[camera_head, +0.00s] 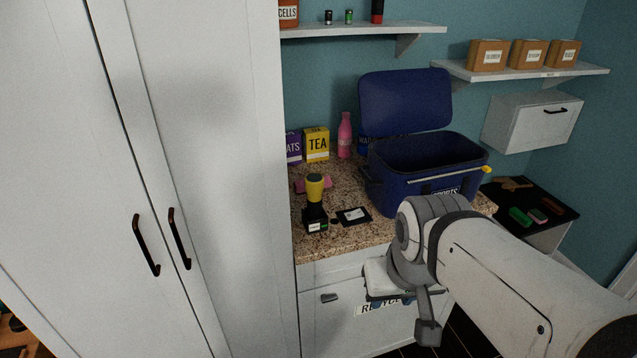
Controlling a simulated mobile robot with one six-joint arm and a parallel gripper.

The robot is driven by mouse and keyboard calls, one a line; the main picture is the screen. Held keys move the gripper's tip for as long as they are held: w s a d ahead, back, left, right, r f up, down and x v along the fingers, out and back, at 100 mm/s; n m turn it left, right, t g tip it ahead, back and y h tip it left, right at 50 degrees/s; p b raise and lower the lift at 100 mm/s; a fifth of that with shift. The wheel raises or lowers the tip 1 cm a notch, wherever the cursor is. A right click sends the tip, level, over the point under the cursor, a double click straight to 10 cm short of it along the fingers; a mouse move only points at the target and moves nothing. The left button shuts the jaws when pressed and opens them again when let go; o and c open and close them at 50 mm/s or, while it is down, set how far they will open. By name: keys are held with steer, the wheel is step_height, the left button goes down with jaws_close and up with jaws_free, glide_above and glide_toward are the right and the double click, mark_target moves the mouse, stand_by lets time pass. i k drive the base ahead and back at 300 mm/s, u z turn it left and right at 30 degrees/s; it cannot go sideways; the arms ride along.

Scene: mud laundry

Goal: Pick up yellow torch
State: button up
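The yellow torch (315,188) stands upright on the granite counter, its yellow part up and a darker body below. Its lower end meets a small black base with a white label (316,226); I cannot tell whether it sits in or behind it. My gripper (390,299) is low in front of the counter's drawer and cabinet fronts, to the right of and below the torch in the picture. It is apart from the torch. My own wrist partly hides the gripper, and its finger opening is too unclear to read.
A blue cooler (425,192) with its lid open stands right of the torch. A dark flat card (354,216) lies beside the black base. A pink item lies behind the torch. A yellow tea box (317,145) and pink bottle (345,136) stand behind. A tall white cupboard (225,150) borders the left.

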mark_target(313, 183)
steer(key=z, duration=0.05)
steer(key=i, duration=1)
steer(key=z, duration=0.05)
